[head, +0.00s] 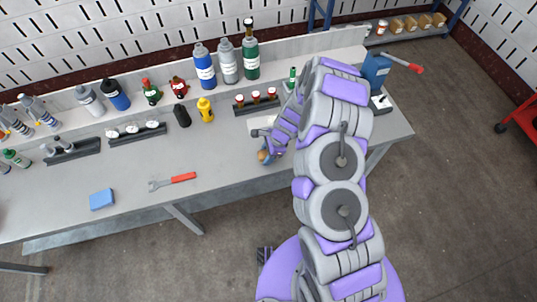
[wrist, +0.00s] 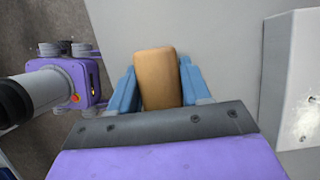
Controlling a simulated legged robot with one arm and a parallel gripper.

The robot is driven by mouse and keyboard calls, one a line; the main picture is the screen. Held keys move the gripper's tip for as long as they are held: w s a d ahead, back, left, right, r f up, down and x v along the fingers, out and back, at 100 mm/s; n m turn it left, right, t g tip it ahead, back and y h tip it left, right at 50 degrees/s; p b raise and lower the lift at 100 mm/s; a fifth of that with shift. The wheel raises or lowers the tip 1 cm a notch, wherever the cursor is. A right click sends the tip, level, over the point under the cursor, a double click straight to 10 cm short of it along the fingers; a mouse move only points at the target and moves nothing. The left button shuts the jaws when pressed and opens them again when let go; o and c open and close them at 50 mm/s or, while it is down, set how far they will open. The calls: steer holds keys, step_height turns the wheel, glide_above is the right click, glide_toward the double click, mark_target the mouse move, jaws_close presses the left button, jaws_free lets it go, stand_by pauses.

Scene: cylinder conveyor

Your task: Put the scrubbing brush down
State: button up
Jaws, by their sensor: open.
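The scrubbing brush (wrist: 157,78) shows in the wrist view as a tan, rounded block between my gripper's two blue fingers. My gripper (wrist: 158,85) is open, with a finger on each side of the brush. Narrow gaps seem to show beside it. The brush's underside is hidden, and my arm covers part of it in the head view.
A white box-like item (head: 262,122) stands just behind my gripper. A wrench with a red handle (head: 172,182) and a blue sponge (head: 102,199) lie to the left. Bottles (head: 205,70) line the back shelf. A blue vise-like tool (head: 376,70) is at the right end. Bare bench lies left of my gripper.

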steer(key=v, duration=0.2)
steer(key=p+v, duration=0.1)
steer(key=v, duration=0.1)
steer(key=s+a+p+v, duration=0.1)
steer(key=v, duration=0.2)
steer(key=shift+r, duration=0.35)
steer(key=s+d+r+n+p, duration=0.1)
steer(key=s+d+r+n, duration=0.15)
steer(key=r, duration=0.75)
steer(key=s+d+r+n+p, duration=0.1)
steer(key=s+r+n, duration=0.15)
steer(key=r, duration=0.75)
steer(key=s+d+r+n+h, duration=0.1)
steer(key=s+d+r+n, duration=0.2)
steer(key=s, duration=0.6)
steer(key=s+d+r+n+h, duration=0.2)
steer(key=s+r+n, duration=0.2)
steer(key=s+r, duration=0.3)
steer(key=s+d+r+n+g+h, duration=0.1)
steer(key=s+d+r+n, duration=0.2)
steer(key=s, duration=0.7)
step_height(320, 180, up, 3)
steer(key=shift+s+d+f+n, duration=0.15)
steer(key=shift+s+d+n, duration=0.15)
steer(key=shift+s, duration=0.1)
step_height(320, 180, down, 3)
steer(key=b, duration=0.2)
steer(key=shift+b, duration=0.3)
